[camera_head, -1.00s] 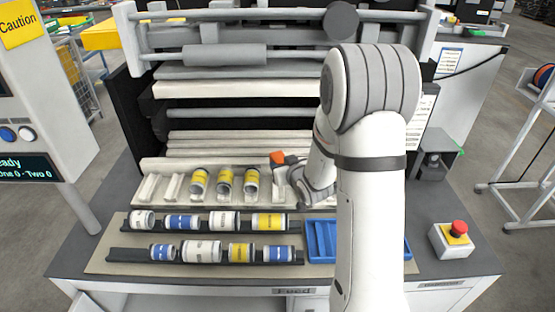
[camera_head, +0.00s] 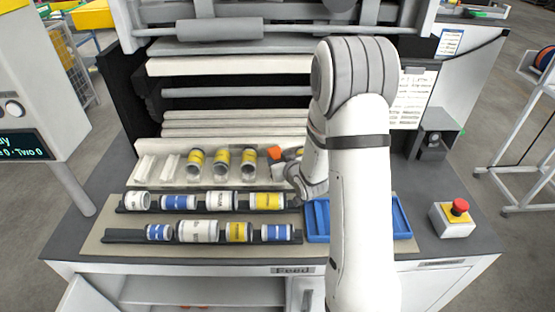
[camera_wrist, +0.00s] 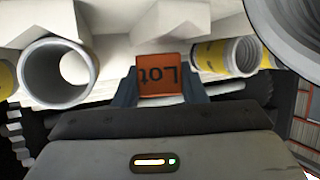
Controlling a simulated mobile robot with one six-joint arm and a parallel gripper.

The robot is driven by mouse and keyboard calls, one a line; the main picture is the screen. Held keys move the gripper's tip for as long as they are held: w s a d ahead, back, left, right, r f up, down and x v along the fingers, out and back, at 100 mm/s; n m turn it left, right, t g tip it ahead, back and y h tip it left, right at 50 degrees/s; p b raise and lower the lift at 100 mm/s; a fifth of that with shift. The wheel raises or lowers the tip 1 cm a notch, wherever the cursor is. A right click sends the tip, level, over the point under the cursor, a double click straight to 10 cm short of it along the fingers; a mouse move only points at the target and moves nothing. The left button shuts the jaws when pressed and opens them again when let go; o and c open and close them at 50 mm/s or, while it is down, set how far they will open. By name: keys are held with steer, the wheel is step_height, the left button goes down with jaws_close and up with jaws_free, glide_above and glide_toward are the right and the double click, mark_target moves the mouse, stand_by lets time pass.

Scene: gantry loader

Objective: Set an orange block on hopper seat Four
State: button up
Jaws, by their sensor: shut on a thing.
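An orange block (camera_head: 274,153) shows just right of the yellow-banded rolls, at the right end of the pale hopper rack (camera_head: 218,182). In the wrist view the orange block (camera_wrist: 160,75) shows upside-down "Lot" lettering between two dark fingers. My gripper (camera_wrist: 158,90) is shut on it; in the head view my gripper (camera_head: 285,155) is partly hidden by my arm. I cannot tell whether the block touches the rack. Two rack seats at the left (camera_head: 155,168) look empty, and three to their right hold yellow-banded rolls (camera_head: 221,162). No seat name is readable.
Two dark rails in front carry several blue, white and yellow rolls (camera_head: 197,231). A blue tray (camera_head: 318,237) lies right of them, partly behind my arm. A red stop button (camera_head: 459,207) stands at the right. Pale machine bars (camera_head: 235,65) cross behind the rack.

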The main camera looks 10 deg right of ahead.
steer(key=shift+f+b, duration=0.55)
steer(key=shift+b, duration=0.15)
steer(key=o, duration=1.1)
steer(key=b+v, duration=0.1)
steer(key=v, duration=0.6)
steer(key=shift+s+d+r, duration=0.1)
steer(key=shift+s+r, duration=0.1)
steer(key=shift+s, duration=0.15)
steer(key=shift+r, duration=0.1)
